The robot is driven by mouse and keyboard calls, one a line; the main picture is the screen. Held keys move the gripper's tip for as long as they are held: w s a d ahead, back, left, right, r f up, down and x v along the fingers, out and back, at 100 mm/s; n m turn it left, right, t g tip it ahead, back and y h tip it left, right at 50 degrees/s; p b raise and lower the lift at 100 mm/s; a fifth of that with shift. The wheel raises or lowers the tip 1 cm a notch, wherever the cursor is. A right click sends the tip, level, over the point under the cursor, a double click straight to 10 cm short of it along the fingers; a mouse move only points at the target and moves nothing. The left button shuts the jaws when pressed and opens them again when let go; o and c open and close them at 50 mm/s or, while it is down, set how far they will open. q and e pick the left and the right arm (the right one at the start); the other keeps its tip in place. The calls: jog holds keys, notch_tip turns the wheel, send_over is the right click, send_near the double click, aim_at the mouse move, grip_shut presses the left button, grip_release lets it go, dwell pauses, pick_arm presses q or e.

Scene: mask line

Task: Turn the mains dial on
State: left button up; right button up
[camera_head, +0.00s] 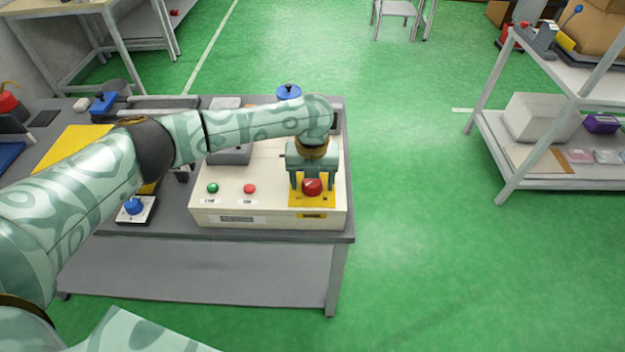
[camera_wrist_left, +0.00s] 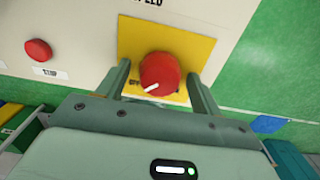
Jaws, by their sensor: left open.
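The mains dial is a round red knob (camera_head: 312,187) on a yellow plate (camera_head: 298,202) at the right front of a cream control box (camera_head: 270,220). My left gripper (camera_head: 313,186) is open, its fingers on either side of the knob. In the left wrist view the red knob (camera_wrist_left: 159,74) lies between the two fingertips (camera_wrist_left: 158,78), and a white line on it points to the lower left, towards lettering on the yellow plate (camera_wrist_left: 190,45) that is partly hidden. I cannot tell whether the fingers touch the knob. My right gripper is not in view.
A green button (camera_head: 212,188) and a red button (camera_head: 249,188) sit left of the dial on the box. A blue knob (camera_head: 133,206) on a small base stands on the grey table (camera_head: 340,237) left of the box. A shelf (camera_head: 540,180) stands at the right, with open green floor between.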

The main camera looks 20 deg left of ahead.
pick_arm(q)
jog(key=c, duration=1)
jog(key=shift+r+n+p, duration=0.2)
jog(key=shift+n+p, duration=0.3)
jog(key=shift+p, duration=0.3)
jog(key=n+p, duration=0.5)
jog(key=p, duration=0.1)
jog(key=shift+n, duration=0.4)
jog(key=n+p, duration=0.1)
jog(key=n, duration=0.1)
jog(key=shift+n+p, duration=0.3)
jog(key=shift+p, duration=0.1)
jog(key=n+p, duration=0.1)
jog(key=n, duration=0.1)
jog(key=shift+n, duration=0.4)
jog(key=n+p, duration=0.1)
jog(key=n, duration=0.1)
jog(key=shift+f+n, duration=0.1)
jog(key=shift+n, duration=0.2)
jog(key=shift+n+p, duration=0.55)
jog(key=shift+n, duration=1.05)
